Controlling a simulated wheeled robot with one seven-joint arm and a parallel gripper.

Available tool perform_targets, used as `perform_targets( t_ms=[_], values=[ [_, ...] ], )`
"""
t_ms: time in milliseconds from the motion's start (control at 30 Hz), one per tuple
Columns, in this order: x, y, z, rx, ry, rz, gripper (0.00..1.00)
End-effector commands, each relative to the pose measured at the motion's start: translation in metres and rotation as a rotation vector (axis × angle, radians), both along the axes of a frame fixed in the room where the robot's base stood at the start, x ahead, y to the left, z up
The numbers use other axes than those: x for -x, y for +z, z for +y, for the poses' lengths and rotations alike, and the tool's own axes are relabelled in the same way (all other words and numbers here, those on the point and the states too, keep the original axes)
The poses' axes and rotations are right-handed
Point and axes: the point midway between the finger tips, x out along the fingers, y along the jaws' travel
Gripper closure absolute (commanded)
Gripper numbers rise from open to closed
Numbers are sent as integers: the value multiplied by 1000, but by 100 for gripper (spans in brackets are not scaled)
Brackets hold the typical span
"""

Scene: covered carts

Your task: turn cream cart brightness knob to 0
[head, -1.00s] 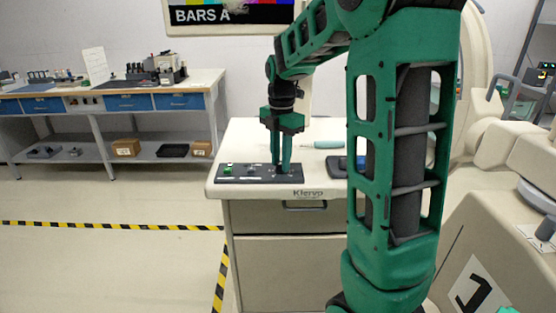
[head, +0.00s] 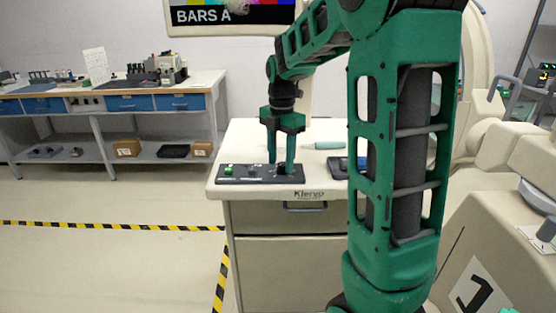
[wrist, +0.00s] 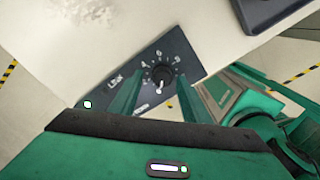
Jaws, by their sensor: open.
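The cream cart (head: 330,129) stands ahead, with a dark control panel (head: 232,180) along the front of its top. In the wrist view a round dark knob (wrist: 160,74) sits on this panel, with numbers around its far side. A white mark shows at the knob's lower edge, away from the readable numbers. A "LINK" label is at its left; the lettering near the left finger is partly covered, so I cannot read the knob's name. My gripper (head: 281,166) is open over the panel, also seen in the wrist view (wrist: 161,78), with one finger on each side of the knob. Contact cannot be told.
A green button (head: 228,170) is at the panel's left end. A pale green cylinder (head: 329,145) lies behind on the cart top. A workbench (head: 110,90) stands back left; bulky cream equipment is right.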

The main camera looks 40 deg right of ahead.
Motion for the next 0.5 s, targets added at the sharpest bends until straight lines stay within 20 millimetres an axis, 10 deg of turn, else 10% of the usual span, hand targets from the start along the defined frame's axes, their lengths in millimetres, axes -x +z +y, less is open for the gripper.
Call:
perform_targets(
  t_ms=[500],
  values=[
    [-1,68,0,1,0,-2,57]
  ],
)
